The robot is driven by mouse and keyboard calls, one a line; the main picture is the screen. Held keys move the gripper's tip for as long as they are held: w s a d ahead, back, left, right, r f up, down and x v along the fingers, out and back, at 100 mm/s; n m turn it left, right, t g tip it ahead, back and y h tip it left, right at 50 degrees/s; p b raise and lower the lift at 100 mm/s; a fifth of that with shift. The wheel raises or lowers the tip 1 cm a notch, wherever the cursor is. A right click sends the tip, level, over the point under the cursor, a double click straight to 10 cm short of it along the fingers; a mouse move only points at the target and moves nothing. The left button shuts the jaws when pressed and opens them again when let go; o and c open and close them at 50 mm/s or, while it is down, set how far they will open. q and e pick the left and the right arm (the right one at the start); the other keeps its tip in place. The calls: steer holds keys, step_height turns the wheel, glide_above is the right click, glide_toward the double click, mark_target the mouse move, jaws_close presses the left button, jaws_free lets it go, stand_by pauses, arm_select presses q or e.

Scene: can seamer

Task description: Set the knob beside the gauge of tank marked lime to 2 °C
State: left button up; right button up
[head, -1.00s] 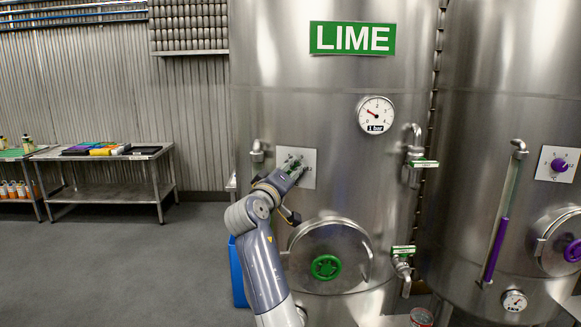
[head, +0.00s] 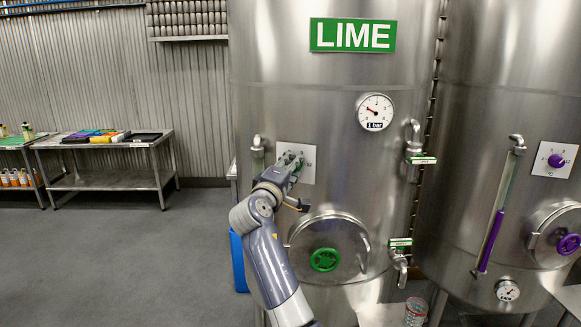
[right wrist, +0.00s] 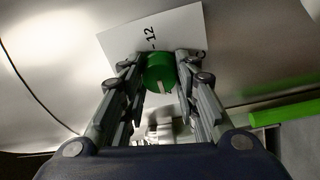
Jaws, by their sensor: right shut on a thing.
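The steel tank with the green LIME sign (head: 352,35) stands in the middle of the head view. Its round gauge (head: 375,112) carries a "1 bar" label. To the gauge's left is a white dial plate (head: 308,175), partly covered by my right gripper (head: 296,162). In the right wrist view, the green knob (right wrist: 160,68) sits between the fingers of my right gripper (right wrist: 160,80), which is shut on it. A pale pointer mark shows on the knob. "-12" is printed on the plate (right wrist: 185,30); the other marks are hidden or too small to read. My left gripper is out of view.
Below the plate is a round hatch with a green handwheel (head: 324,260). Taps (head: 415,150) stick out on the tank's right. A second tank with a purple knob (head: 556,161) stands at right. A steel table (head: 105,143) stands at left, with open floor before it.

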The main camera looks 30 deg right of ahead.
steer(key=shift+r, duration=0.45)
steer(key=o, duration=0.9)
steer(key=shift+o, duration=0.8)
steer(key=shift+f, duration=0.15)
steer(key=shift+w+d+f, duration=0.1)
steer(key=shift+f, duration=0.1)
steer(key=v, duration=1.2)
